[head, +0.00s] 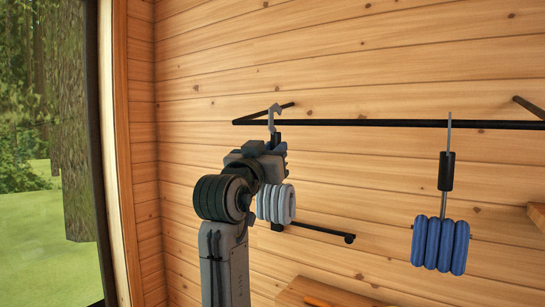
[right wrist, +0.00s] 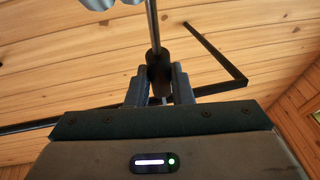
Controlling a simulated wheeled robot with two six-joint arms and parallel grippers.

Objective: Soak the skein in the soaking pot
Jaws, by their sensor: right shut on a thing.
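My right gripper (head: 277,150) is raised at the black wall rail (head: 370,123) in the head view. It is shut on the black grip (right wrist: 160,72) of a metal hanger, seen between the two fingers in the right wrist view. The hanger's grey hook (head: 273,118) overlaps the rail near its left end; I cannot tell if it bears on it. A pale grey skein (head: 275,203) shows just below the gripper, partly behind my arm. A blue skein (head: 440,244) hangs from the rail at right on its own hanger (head: 447,172). No soaking pot shows. My left gripper is out of view.
A lower black rod (head: 325,232) juts from the wall below the pale skein. A wooden shelf edge (head: 537,215) is at far right. A window stands at left.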

